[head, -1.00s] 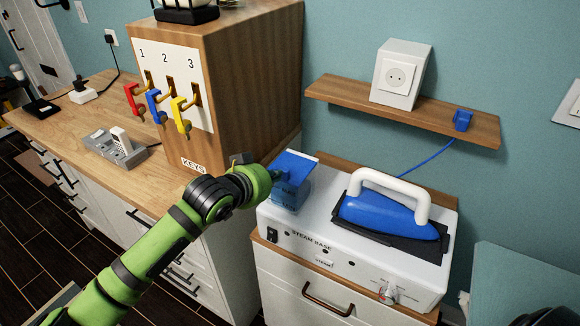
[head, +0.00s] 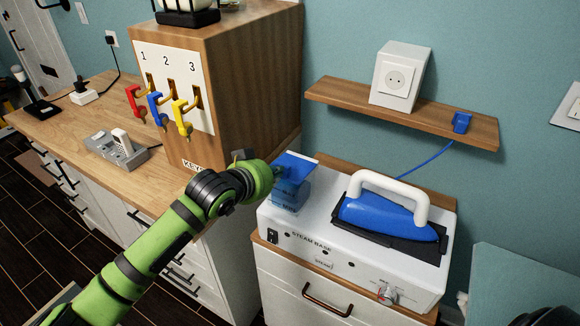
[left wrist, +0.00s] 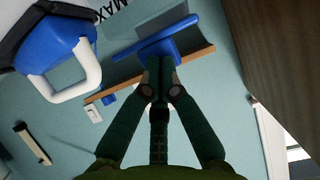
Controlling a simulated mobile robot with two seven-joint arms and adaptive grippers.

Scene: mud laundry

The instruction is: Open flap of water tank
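The water tank (head: 287,198) is a translucent blue box at the left end of the white steam base (head: 330,228). Its blue flap (head: 298,164) is tilted up, with a gap between it and the tank. My left gripper (head: 279,172) is at the flap's left side, its tips largely hidden in the head view. In the left wrist view, the fingers (left wrist: 160,70) come together against the blue flap (left wrist: 165,46). They look shut and touching it; I see no clear pinch on its edge. My right gripper is not in view.
A blue iron (head: 390,217) with a white handle rests on the base, right of the tank. A wooden key cabinet (head: 255,85) stands close behind my left arm. A wall shelf (head: 400,112) with a white socket box (head: 400,75) hangs above.

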